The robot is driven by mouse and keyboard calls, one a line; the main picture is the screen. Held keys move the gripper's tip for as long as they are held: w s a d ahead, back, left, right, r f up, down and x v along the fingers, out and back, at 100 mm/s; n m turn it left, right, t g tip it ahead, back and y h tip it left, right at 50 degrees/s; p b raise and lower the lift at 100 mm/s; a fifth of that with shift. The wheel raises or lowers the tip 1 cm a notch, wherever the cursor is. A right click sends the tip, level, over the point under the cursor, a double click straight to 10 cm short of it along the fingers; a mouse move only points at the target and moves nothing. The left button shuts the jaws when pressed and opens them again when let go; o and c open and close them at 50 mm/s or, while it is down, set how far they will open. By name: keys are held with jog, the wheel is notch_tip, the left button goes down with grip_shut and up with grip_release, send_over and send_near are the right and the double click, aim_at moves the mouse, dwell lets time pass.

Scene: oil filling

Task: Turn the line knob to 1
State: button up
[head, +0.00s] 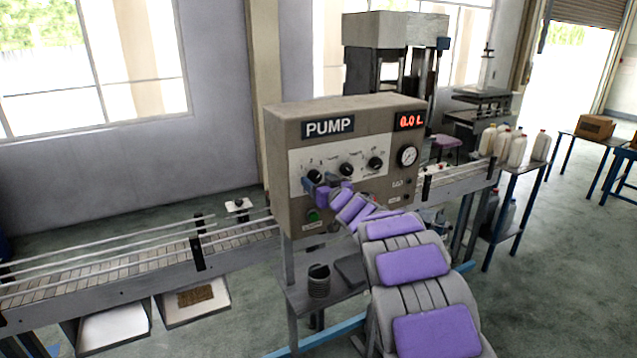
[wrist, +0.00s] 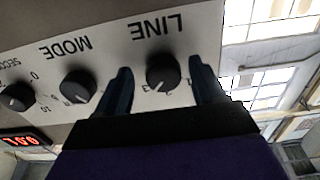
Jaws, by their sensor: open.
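The line knob (wrist: 163,72) is a round black dial under the upside-down word LINE in the wrist view. In the head view it is the leftmost dial (head: 314,176) on the pump panel (head: 290,165). My gripper (wrist: 160,66) is open, with one dark finger on each side of the line knob. A gap shows between the knob and each finger in the wrist view. Small figures ring the knob, partly hidden; I cannot tell which one it points to. In the head view my gripper (head: 318,186) covers the area just below the knob.
The mode knob (wrist: 78,85) sits beside one finger, and the seconds knob (wrist: 17,97) is farther left in the wrist view. The pump display (head: 411,122) reads 0.0 L. A green button (head: 313,215) is below my gripper. A conveyor (head: 140,266) runs behind the pump.

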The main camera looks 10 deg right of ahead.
jog(key=shift+w+a, duration=0.1)
jog(key=shift+a, duration=0.15)
jog(key=shift+f, duration=0.1)
jog(key=c, duration=1.1)
